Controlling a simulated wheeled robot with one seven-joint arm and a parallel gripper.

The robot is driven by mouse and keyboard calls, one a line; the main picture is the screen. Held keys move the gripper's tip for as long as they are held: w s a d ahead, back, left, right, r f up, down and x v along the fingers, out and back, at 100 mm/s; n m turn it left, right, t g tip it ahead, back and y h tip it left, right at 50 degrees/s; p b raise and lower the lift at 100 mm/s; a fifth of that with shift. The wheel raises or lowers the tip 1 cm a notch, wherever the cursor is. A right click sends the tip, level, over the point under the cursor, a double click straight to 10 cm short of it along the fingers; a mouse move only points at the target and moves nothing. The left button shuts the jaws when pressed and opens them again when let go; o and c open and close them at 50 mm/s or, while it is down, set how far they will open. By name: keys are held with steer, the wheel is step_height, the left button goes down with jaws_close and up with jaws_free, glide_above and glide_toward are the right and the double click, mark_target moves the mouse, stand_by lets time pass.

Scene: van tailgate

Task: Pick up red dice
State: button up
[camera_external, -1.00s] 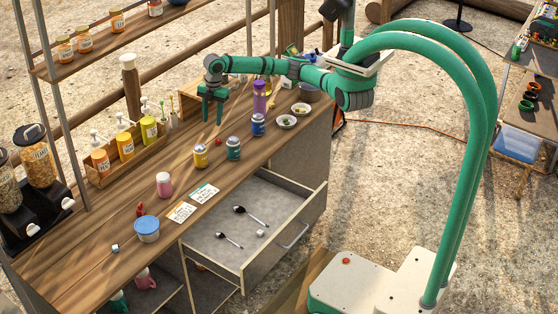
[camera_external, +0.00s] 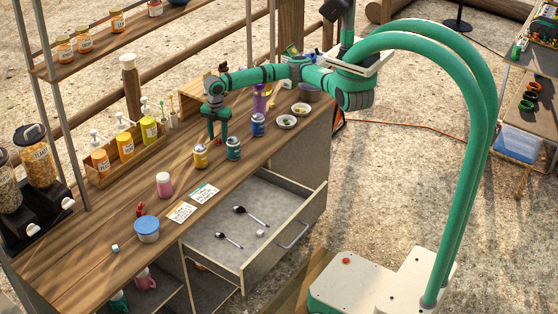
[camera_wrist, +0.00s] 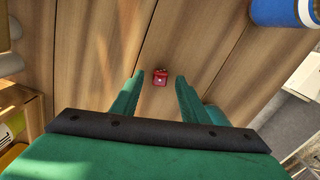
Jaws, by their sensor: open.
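The red dice (camera_wrist: 160,77) lies on the wooden counter in the wrist view, just beyond and between my two open fingertips. It shows a pale spot on its upper face, and nothing touches it. My gripper (camera_wrist: 149,82) is open and empty, pointing down at the counter. In the external view my gripper (camera_external: 218,135) hangs above the counter, behind the yellow and teal jars. I cannot make out the dice in the external view; it is probably hidden by the gripper or the jars.
A yellow jar (camera_external: 201,157), a teal jar (camera_external: 233,149) and a blue jar (camera_external: 258,125) stand close to the gripper. A purple bottle (camera_external: 260,101) is behind. The drawer (camera_external: 215,245) is open at the front. A crate of pump bottles (camera_external: 105,178) stands at left.

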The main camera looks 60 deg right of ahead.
steer(key=shift+f, duration=0.6)
jaws_close()
steer(key=shift+r, duration=0.15)
